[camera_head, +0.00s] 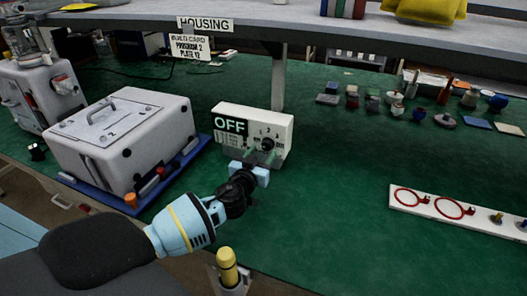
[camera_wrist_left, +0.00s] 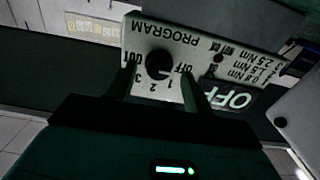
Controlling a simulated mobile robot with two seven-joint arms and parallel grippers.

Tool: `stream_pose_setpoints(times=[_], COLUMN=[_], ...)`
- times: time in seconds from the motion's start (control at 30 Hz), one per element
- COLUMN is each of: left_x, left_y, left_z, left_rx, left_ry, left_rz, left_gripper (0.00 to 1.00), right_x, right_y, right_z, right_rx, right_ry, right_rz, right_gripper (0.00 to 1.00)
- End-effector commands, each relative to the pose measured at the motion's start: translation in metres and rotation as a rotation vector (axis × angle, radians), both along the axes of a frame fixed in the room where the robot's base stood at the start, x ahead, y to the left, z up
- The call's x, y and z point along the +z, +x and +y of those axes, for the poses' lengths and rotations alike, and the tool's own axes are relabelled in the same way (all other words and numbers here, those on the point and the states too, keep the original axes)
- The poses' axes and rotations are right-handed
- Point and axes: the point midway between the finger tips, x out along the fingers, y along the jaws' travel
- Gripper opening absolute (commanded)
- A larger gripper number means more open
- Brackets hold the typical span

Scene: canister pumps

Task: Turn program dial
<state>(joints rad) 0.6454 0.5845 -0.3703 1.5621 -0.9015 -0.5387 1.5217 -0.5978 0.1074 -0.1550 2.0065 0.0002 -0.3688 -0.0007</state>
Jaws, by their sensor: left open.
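The program dial (camera_head: 267,144) is a dark round knob on the front of a white control box (camera_head: 284,121) with a green-on-dark OFF display (camera_head: 230,125). In the left wrist view the dial (camera_wrist_left: 158,64) appears upside down, with OFF, OUT and the numbers 1, 2, 3 around it and PROGRAM printed alongside. My left gripper (camera_head: 259,157) is in front of the box. In the left wrist view its two fingers (camera_wrist_left: 159,88) are open, one to each side of the dial; whether they touch it I cannot tell. My right gripper is not in view.
A large white housing (camera_head: 130,140) marked 2 stands on a blue plate left of the box. A hanging card (camera_head: 190,47) reads PROGRAM 2, PLATE V2. Small parts (camera_head: 397,109) lie at the back right. A white board with red rings (camera_head: 430,204) lies right. The green mat between is clear.

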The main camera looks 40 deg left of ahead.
Motion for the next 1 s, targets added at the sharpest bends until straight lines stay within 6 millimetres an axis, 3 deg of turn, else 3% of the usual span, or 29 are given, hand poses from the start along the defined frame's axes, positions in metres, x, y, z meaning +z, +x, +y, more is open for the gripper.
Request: stream_pose_setpoints(times=[0.2,0.57,0.9,1.0], left_x=[0.000,-0.001,-0.001,-0.001], left_y=[0.016,0.019,0.019,0.019], left_z=[0.003,0.004,0.004,0.004], left_rx=[-0.001,-0.001,-0.001,0.000], left_ry=[0.000,0.000,0.000,0.002], left_rz=[0.000,0.001,0.001,0.001], left_gripper=[0.51,0.50,0.07,0.07], right_x=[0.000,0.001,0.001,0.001], right_y=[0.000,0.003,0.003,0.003], right_z=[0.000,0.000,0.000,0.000], right_rx=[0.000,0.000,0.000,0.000], right_ry=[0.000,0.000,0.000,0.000], right_rz=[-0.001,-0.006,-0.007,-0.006], right_gripper=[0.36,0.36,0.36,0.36])
